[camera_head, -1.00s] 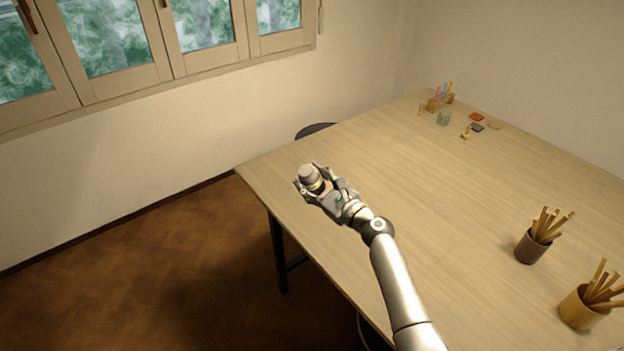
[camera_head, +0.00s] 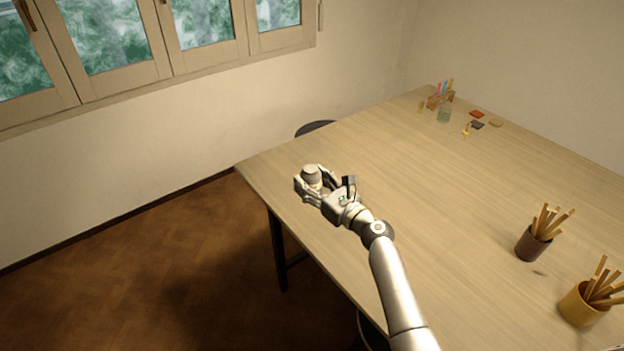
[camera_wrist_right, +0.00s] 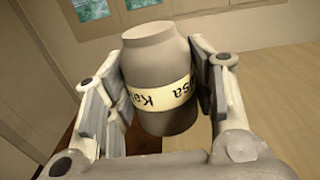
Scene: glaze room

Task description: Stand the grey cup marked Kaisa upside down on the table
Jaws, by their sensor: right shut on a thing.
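The grey cup (camera_head: 312,173) is between the fingers of my right gripper (camera_head: 313,184), over the left corner of the table (camera_head: 420,215). In the right wrist view, the grey cup (camera_wrist_right: 158,62) has a cream band with dark lettering, partly hidden, that appears upside down. A flat, closed-looking grey face is at its top, with a narrower shoulder below it. The fingers of my right gripper (camera_wrist_right: 162,95) are shut on the cup's sides. The cup looks nearly upright. I cannot tell whether its lower end touches the table. My left gripper is not in view.
A dark pot (camera_head: 532,245) and a yellow pot (camera_head: 580,306) of wooden sticks stand at the right. A glass (camera_head: 443,116), a holder with coloured sticks (camera_head: 437,101) and small tiles are at the far end. The middle of the table is clear.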

